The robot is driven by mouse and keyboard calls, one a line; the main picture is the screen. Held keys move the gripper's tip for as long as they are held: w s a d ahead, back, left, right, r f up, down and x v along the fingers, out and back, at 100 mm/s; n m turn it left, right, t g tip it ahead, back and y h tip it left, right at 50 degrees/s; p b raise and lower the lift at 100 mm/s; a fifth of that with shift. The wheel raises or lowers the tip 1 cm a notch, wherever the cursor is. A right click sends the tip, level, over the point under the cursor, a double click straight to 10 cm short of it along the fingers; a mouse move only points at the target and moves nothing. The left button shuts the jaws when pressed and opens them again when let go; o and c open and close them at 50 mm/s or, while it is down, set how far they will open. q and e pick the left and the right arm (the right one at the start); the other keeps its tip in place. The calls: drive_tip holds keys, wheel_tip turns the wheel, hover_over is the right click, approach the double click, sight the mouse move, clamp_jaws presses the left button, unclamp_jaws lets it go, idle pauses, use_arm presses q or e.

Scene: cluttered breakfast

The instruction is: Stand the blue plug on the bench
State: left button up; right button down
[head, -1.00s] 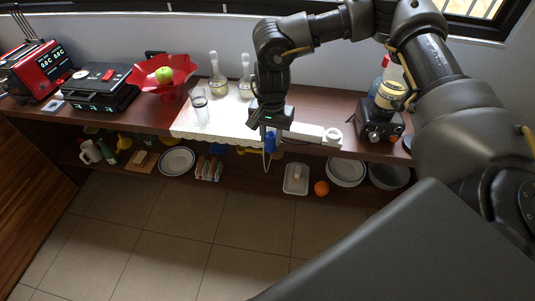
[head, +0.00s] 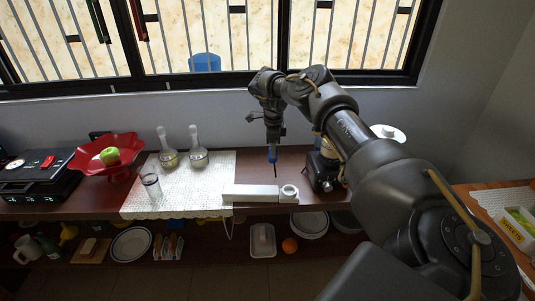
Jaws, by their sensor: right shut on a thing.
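My right gripper (head: 273,146) is shut on the blue plug (head: 272,155) and holds it upright over the brown bench (head: 255,165), behind a white bar-shaped holder. A thin dark tip points down from the plug. I cannot tell whether the tip touches the bench top. The white holder (head: 250,193) lies along the bench's front edge, with a round ring (head: 289,193) at its right end. My left gripper is not in view.
A white lace cloth (head: 205,185) left of the plug bears a glass (head: 150,185) and two flasks (head: 167,155), (head: 198,152). A red bowl (head: 90,165) with a green apple stands further left. A dark machine (head: 325,170) stands close on the right. Bare bench lies around the plug.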

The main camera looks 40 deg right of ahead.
idle(0.3)
hover_over(272, 178)
drive_tip(key=shift+d+f, duration=0.1)
drive_tip(key=shift+f, duration=3.75)
drive_tip(key=shift+f, duration=0.6)
drive_tip(key=c, duration=1)
unclamp_jaws()
drive_tip(key=shift+o, duration=0.3)
drive_tip(key=o, duration=0.5)
drive_tip(key=shift+r, duration=0.15)
